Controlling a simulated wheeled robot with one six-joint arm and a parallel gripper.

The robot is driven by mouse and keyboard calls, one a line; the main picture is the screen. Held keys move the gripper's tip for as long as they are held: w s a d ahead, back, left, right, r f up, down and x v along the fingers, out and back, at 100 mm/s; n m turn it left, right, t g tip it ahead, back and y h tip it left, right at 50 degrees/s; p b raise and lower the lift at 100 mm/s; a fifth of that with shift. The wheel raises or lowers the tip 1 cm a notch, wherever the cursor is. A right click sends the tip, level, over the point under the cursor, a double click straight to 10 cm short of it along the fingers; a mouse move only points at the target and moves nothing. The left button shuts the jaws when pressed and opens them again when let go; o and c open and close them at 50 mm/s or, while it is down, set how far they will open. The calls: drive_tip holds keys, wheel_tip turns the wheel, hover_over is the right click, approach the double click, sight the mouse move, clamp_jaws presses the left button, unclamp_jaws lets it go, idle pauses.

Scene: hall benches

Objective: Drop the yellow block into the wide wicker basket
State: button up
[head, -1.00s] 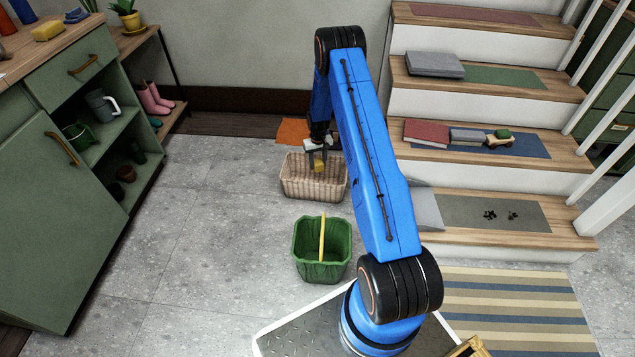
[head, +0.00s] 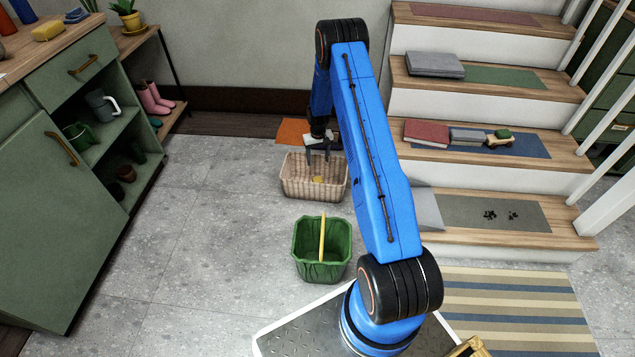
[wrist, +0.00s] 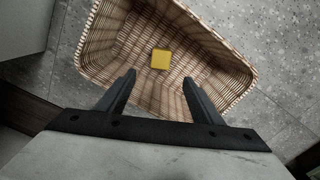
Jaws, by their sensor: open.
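The yellow block (head: 318,180) lies inside the wide wicker basket (head: 314,192), which stands on the floor. In the wrist view the yellow block (wrist: 161,59) rests on the basket's bottom, clear of the walls of the basket (wrist: 215,50). My gripper (head: 324,155) is above the basket. In the wrist view my gripper (wrist: 160,92) has its two fingers spread apart with nothing between them, and the block shows beyond the fingertips.
A green basket (head: 322,262) with a yellow handle stands in front of the wicker one. Wooden stairs (head: 490,140) rise at the right, and a green cabinet (head: 60,210) stands at the left. The floor (head: 200,220) between cabinet and baskets is clear.

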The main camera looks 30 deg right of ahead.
wheel_tip(320, 180, up, 14)
idle(0.4)
drive_tip(key=shift+r, duration=0.1)
drive_tip(key=s+a+r+t, duration=0.1)
drive_tip(key=s+a+r, duration=0.45)
drive_tip(key=r, duration=0.65)
drive_tip(key=s+a+r+n+t, duration=0.1)
drive_tip(key=s+a+r, duration=0.3)
drive_tip(key=s+r, duration=0.5)
drive_tip(key=s+a+r, duration=0.4)
drive_tip(key=s+r, duration=0.1)
drive_tip(key=r, duration=0.9)
drive_tip(key=s+a+r+t, duration=0.1)
drive_tip(key=s+a+r, duration=0.25)
drive_tip(key=s, duration=0.45)
drive_tip(key=s+a+r+t, duration=0.15)
drive_tip(key=s+r, duration=0.25)
drive_tip(key=s, duration=0.5)
drive_tip(key=s+a, duration=0.2)
drive_tip(key=s, duration=0.6)
drive_tip(key=s+a+f+n, duration=0.1)
drive_tip(key=s, duration=0.7)
drive_tip(key=shift+a+f, duration=0.25)
drive_tip(key=shift+a, duration=0.1)
